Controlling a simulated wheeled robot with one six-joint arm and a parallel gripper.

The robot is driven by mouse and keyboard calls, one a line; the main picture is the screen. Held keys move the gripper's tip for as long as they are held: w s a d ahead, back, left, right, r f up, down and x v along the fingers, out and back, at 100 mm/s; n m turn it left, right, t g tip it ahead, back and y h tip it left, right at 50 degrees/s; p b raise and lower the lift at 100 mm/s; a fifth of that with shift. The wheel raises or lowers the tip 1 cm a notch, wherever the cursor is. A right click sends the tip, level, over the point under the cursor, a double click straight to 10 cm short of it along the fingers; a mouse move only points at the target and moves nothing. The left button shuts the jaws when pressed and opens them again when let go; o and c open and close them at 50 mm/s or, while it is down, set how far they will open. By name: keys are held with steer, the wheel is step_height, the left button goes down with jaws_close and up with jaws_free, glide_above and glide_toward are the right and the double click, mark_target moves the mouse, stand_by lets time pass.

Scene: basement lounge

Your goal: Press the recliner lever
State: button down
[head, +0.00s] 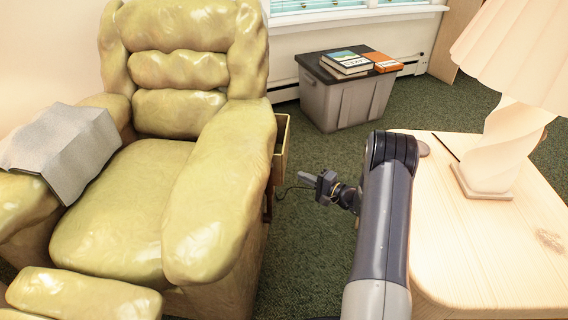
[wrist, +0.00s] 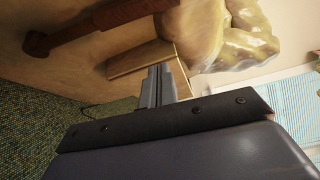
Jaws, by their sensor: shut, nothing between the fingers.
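The recliner (head: 130,215) is olive-yellow with puffy cushions and stands at the left in the head view. Its side panel (wrist: 85,70) fills much of the upper left of the wrist view. The lever (wrist: 95,20), a dark red-brown bar with a rounded end, runs along that panel in the wrist view. In the head view the near armrest hides most or all of it. My gripper (head: 305,178) is shut and empty, in the gap between the recliner and the wooden table. Its closed fingers (wrist: 158,82) appear apart from the lever in the wrist view.
A wooden table (head: 480,255) with a lamp (head: 505,140) stands right of my arm. A grey bin (head: 345,98) with books (head: 347,62) on its lid stands at the back. A grey cloth (head: 65,145) covers the far armrest. Green carpet (head: 300,245) is clear in the gap.

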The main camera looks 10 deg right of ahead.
mark_target(269, 192)
stand_by(0.4)
steer(key=b+x, duration=0.1)
steer(key=x, duration=0.4)
steer(key=b+x, duration=0.2)
steer(key=x, duration=0.3)
steer(key=shift+s+a, duration=0.25)
steer(key=shift+s+a+r+b, duration=0.15)
steer(key=shift+s+a, duration=0.25)
steer(key=shift+s, duration=0.35)
steer(key=shift+s+a+r+b, duration=0.15)
steer(key=shift+s+a, duration=0.25)
steer(key=shift+s, duration=0.35)
steer(key=shift+s+d+f, duration=0.1)
